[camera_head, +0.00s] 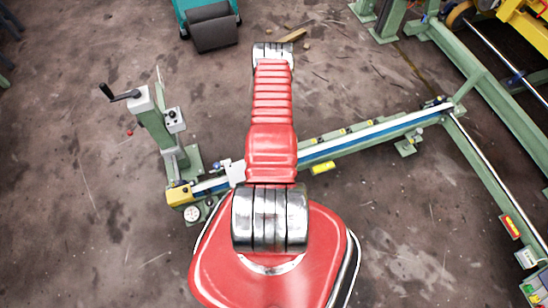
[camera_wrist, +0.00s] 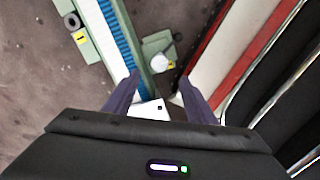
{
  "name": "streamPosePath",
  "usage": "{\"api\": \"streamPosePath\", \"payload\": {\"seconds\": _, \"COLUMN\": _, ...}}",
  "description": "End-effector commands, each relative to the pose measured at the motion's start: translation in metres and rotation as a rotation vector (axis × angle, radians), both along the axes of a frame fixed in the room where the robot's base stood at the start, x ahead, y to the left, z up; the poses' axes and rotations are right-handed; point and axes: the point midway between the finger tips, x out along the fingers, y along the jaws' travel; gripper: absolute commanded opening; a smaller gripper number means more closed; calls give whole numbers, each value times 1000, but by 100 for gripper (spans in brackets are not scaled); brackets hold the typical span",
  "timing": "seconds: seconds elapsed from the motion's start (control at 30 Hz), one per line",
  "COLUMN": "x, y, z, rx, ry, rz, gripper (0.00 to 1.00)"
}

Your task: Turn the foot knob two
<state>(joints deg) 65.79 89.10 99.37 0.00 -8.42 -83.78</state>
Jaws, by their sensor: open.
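In the wrist view, my gripper (camera_wrist: 159,76) is open, with its two dark fingers apart and nothing held. A pale round knob (camera_wrist: 160,63) on a green foot shows between and just beyond the fingertips; I cannot tell its distance. A small yellow label lies on that foot, its number too small to read. A second, dark round knob (camera_wrist: 72,20) sits on another green foot at upper left, with a yellow label (camera_wrist: 80,37) beside it. In the head view, my red arm hides my gripper, and I cannot pick out the knobs for certain.
A green rail frame with a blue strip (camera_wrist: 118,32) runs beside the knobs. In the head view, the long rail (camera_head: 375,131) crosses to the right, and a green post with a black crank handle (camera_head: 122,94) stands left. Bare floor lies around.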

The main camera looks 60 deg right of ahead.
Motion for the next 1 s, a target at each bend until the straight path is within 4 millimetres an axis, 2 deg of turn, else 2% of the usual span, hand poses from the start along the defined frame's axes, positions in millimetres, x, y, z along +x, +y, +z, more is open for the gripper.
{"api": "streamPosePath", "payload": {"seconds": 0.7, "x": 0, "y": 0, "z": -77, "rx": 0, "ry": 0, "rz": 0, "gripper": 51}}
{"api": "streamPosePath", "payload": {"seconds": 1.0, "x": 0, "y": 0, "z": -100, "rx": 0, "ry": 0, "rz": 0, "gripper": 51}}
